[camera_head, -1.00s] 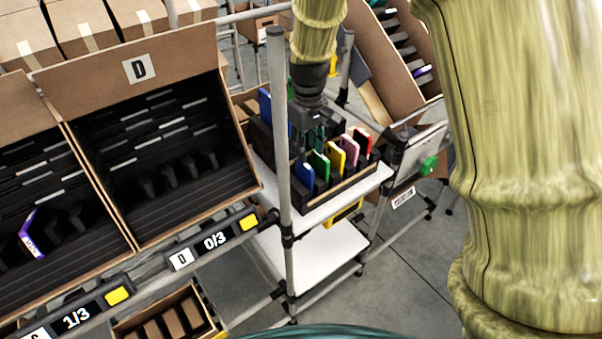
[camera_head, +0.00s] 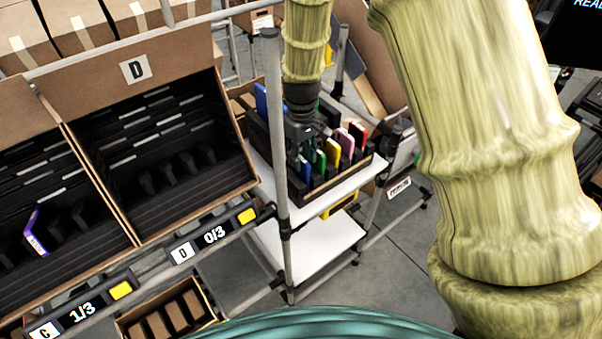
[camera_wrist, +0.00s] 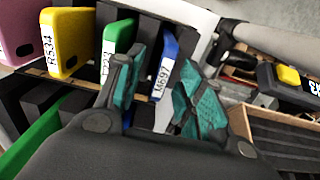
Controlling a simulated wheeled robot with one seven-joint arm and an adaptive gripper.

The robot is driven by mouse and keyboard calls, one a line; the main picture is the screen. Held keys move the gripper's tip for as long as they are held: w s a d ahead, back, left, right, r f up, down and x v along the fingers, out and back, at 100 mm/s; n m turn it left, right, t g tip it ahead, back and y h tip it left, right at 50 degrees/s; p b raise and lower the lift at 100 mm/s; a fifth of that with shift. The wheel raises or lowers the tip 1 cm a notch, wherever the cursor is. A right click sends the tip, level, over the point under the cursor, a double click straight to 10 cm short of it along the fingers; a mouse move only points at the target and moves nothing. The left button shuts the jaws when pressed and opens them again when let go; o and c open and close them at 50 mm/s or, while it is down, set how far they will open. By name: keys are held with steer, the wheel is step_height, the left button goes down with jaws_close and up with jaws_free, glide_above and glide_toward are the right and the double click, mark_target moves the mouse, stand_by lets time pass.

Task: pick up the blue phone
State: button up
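A blue phone (camera_head: 306,170) with a white label stands at the left end of the front row in the black rack (camera_head: 319,195). In the wrist view, the blue phone (camera_wrist: 166,72) shows between the two fingers of my gripper (camera_wrist: 158,80). The fingers are spread, one on each side of it, with a visible gap, so my gripper is open. In the head view my gripper (camera_head: 307,145) is low over the front row; its fingertips are hard to make out. Another blue phone (camera_head: 262,101) stands at the back left of the rack.
Beside the blue phone stand a green phone (camera_wrist: 117,45), a yellow phone (camera_wrist: 68,40) and a pink phone (camera_wrist: 18,35). A red phone (camera_head: 359,134) is farther along. A grey post (camera_head: 277,130) rises close left of the rack. Carton D (camera_head: 135,72) is left of it.

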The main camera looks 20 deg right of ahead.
mark_target(301, 175)
steer(key=shift+s+a+f+p, duration=0.1)
steer(key=shift+f+p, duration=0.8)
steer(key=shift+f, duration=1.1)
jaws_close()
